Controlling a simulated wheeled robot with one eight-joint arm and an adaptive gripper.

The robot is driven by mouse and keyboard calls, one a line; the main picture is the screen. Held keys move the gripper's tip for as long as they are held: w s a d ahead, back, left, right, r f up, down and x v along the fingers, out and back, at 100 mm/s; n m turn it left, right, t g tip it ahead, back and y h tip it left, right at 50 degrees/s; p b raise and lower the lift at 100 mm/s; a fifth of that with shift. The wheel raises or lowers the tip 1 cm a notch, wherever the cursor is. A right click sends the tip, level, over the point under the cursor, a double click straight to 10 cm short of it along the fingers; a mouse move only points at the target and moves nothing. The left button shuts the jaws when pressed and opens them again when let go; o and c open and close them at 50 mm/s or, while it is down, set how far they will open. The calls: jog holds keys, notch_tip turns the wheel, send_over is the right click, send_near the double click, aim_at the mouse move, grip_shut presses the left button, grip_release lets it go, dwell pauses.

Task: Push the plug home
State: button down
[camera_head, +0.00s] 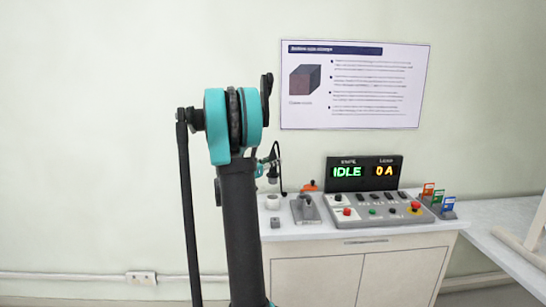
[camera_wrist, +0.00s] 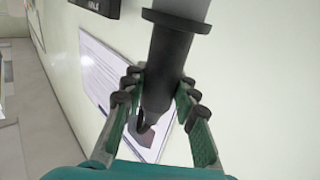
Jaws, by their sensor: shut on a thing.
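In the wrist view, my gripper (camera_wrist: 160,88) is shut on the plug (camera_wrist: 170,55), a dark cylinder with a wide black collar and a greyer part beyond it. The fingers press on both sides of its narrower end. In the head view, the plug (camera_head: 272,170) seems to be the small dark piece with a curved black cable, held above the counter beside my arm. My arm hides most of the gripper there. A white round fitting (camera_head: 272,202) and a grey block with an upright part (camera_head: 304,209) stand below on the counter. I cannot tell which is the socket.
A poster (camera_head: 355,85) hangs on the wall.

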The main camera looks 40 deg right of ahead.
aim_at(273, 183)
dwell(0.3)
jog(key=shift+f, duration=2.85)
jog(key=shift+f, duration=2.2)
jog(key=c, duration=1.1)
grip_release()
jog(key=shift+a, duration=0.1)
jog(key=v, duration=1.2)
jog(key=shift+s, duration=0.1)
